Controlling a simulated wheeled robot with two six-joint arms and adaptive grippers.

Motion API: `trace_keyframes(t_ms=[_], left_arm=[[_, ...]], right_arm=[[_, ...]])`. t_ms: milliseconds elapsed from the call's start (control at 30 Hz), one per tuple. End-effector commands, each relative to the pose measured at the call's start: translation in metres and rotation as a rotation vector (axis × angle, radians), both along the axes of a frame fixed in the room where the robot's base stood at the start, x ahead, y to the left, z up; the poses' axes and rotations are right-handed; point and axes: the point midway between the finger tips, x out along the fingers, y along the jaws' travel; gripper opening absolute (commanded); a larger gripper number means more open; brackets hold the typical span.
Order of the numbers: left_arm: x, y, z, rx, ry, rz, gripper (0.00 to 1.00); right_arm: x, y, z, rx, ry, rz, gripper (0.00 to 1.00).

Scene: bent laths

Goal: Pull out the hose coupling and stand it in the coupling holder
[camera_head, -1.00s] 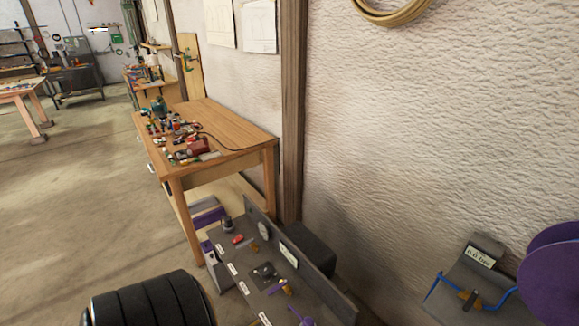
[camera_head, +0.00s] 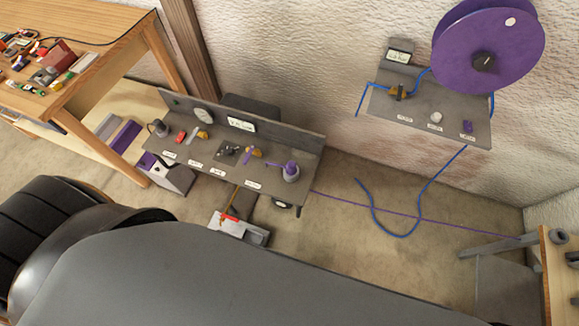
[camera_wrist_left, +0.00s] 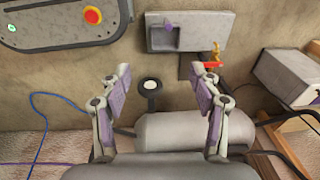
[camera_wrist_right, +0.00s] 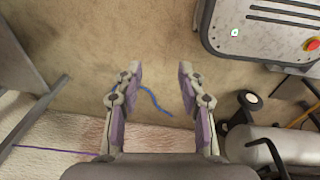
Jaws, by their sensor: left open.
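A brass fitting (camera_head: 398,92) sits on the grey wall shelf (camera_head: 385,105) beside the blue hose; it may be the hose coupling, but it is too small to tell. Another brass piece (camera_head: 256,152) lies by a dark block on the low grey bench (camera_head: 215,170). I cannot tell which part is the coupling holder. My left gripper (camera_wrist_left: 165,80) is open and empty in the left wrist view. Neither gripper shows in the head view.
A purple reel (camera_head: 460,45) hangs above the shelf, and blue hose (camera_head: 400,233) trails onto the floor. A purple-topped pot (camera_head: 290,172) stands at the bench's right end. A wooden table (camera_head: 110,60) is at left. Floor between bench and right-hand table is mostly clear.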

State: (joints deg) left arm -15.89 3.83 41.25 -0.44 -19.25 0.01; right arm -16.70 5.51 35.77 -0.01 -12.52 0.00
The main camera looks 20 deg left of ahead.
Motion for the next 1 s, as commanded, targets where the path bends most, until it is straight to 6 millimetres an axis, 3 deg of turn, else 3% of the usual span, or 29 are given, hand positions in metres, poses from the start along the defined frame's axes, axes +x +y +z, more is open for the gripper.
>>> trace_keyframes(t_ms=[33, 200, 300, 400, 500, 633, 800, 1000], left_arm=[[0.033, -0.007, 0.004, -0.005, -0.016, -0.002, 0.65], [0.138, -0.027, 0.050, -0.014, -0.019, -0.005, 0.65], [0.192, -0.038, 0.093, -0.017, -0.025, -0.001, 0.65], [0.232, -0.045, 0.140, -0.017, -0.025, 0.006, 0.65], [0.277, -0.069, 0.172, -0.036, 0.009, 0.008, 0.65], [0.320, -0.093, 0.219, -0.051, 0.049, 0.005, 0.65], [0.351, -0.114, 0.269, -0.061, 0.088, -0.002, 0.65], [0.358, -0.121, 0.290, -0.064, 0.108, -0.006, 0.65]], right_arm=[[-0.002, 0.002, -0.006, 0.003, 0.004, -0.001, 0.40], [-0.014, 0.018, -0.019, 0.022, 0.020, -0.007, 0.40], [-0.015, 0.022, -0.025, 0.026, 0.022, -0.009, 0.40], [-0.013, 0.019, -0.030, 0.024, 0.019, -0.008, 0.40], [-0.010, 0.016, -0.033, 0.020, 0.015, -0.007, 0.40], [-0.011, 0.015, -0.038, 0.018, 0.016, -0.006, 0.40], [-0.010, 0.013, -0.042, 0.016, 0.015, -0.006, 0.40], [-0.010, 0.009, -0.042, 0.012, 0.014, -0.004, 0.40]])
